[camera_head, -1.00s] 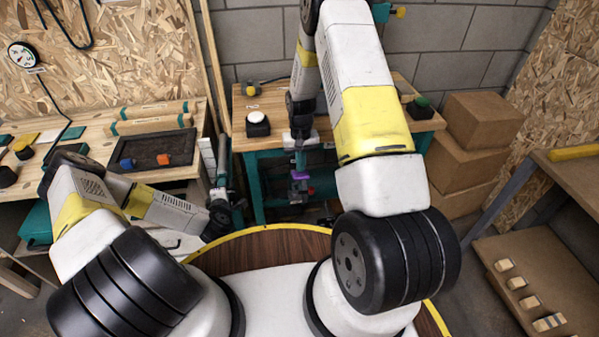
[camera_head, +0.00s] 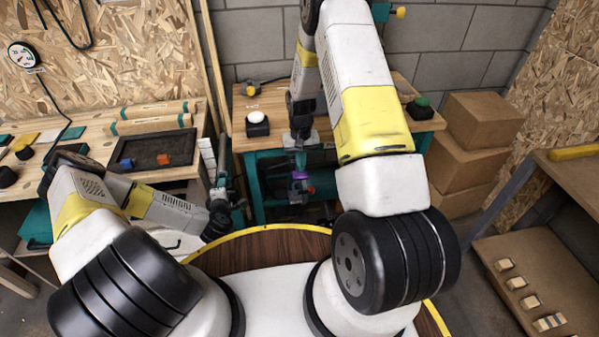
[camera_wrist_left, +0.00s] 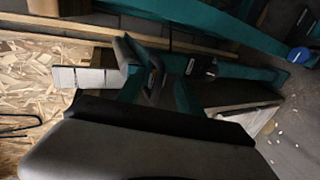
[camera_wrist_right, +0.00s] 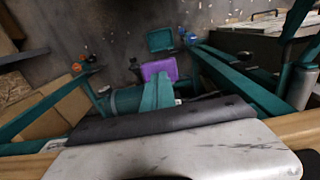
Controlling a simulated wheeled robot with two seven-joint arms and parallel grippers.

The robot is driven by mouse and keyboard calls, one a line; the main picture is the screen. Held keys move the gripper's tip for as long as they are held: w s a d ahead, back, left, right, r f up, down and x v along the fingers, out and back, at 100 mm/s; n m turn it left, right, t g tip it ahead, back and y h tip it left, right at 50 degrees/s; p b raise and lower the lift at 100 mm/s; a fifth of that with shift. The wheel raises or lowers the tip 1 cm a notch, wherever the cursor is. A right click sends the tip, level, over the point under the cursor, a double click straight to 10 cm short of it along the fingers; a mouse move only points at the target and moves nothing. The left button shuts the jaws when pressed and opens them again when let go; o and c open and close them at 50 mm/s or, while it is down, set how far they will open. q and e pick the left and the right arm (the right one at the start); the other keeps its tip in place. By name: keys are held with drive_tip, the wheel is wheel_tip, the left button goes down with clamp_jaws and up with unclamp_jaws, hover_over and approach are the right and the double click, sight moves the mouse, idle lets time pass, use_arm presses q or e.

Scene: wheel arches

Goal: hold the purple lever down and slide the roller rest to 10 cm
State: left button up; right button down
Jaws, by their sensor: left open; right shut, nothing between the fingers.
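The purple lever (camera_head: 301,175) shows low in front of the back bench in the head view. My right gripper (camera_head: 300,160) is shut and empty, pointing down at it. In the right wrist view the closed teal fingers (camera_wrist_right: 158,92) overlap the near edge of the purple pad (camera_wrist_right: 158,70); I cannot tell whether they touch it. My left gripper (camera_wrist_left: 155,97) is open and empty in the left wrist view, near a white marked strip (camera_wrist_left: 85,78) and a long teal bar (camera_wrist_left: 230,72). I cannot clearly make out the roller rest or read its scale.
The back bench (camera_head: 355,100) carries a white-topped button box (camera_head: 257,123) and a green-topped one (camera_head: 420,107). The left bench (camera_head: 90,150) holds a dark tray (camera_head: 150,152). Cardboard boxes (camera_head: 480,120) stand at right. A shelf unit (camera_head: 540,270) is at the lower right.

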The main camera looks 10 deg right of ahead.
drive_tip(key=shift+f, duration=0.25)
